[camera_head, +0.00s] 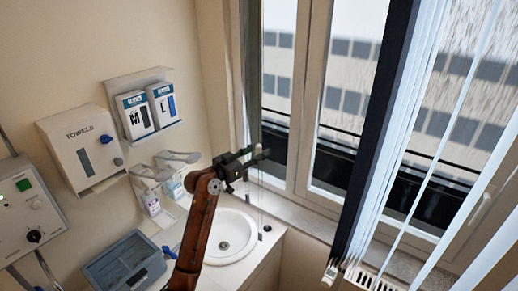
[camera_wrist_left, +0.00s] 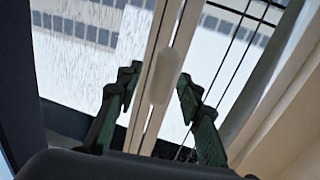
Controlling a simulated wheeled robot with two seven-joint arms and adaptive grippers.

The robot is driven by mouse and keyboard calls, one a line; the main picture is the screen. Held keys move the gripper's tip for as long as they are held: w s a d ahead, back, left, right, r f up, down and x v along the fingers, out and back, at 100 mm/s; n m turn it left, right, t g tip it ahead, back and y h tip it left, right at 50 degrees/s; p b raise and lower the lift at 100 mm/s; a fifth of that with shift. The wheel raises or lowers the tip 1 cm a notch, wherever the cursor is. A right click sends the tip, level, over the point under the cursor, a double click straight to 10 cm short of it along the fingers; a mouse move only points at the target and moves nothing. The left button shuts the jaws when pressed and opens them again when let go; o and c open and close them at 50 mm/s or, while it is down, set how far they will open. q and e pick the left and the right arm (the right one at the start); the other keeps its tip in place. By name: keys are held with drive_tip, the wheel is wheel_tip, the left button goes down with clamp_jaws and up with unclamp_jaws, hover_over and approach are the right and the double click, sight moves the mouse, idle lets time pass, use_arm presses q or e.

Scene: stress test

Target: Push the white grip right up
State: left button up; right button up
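The white grip (camera_wrist_left: 165,75) is a pale, slightly see-through cylinder in the left wrist view, upright and a little tilted. It is in line with the gap between the fingers of my left gripper (camera_wrist_left: 158,82), nearer the right finger; whether either finger touches it I cannot tell. The fingers are apart. Thin cords (camera_head: 261,205) hang just below the gripper. My right gripper is not in view.
The window frame (camera_head: 304,100) is behind the gripper. Vertical blinds (camera_head: 385,130) hang at the right. A round sink (camera_head: 233,240) lies below. Glove boxes (camera_head: 135,114), a towel dispenser (camera_head: 80,148) and soap bottles (camera_head: 151,203) line the left wall. A grey bin (camera_head: 125,265) stands lower left.

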use_arm(q)
drive_tip(key=shift+w+d, duration=0.15)
drive_tip(key=shift+w, duration=0.05)
drive_tip(key=shift+c, duration=0.7)
clamp_jaws()
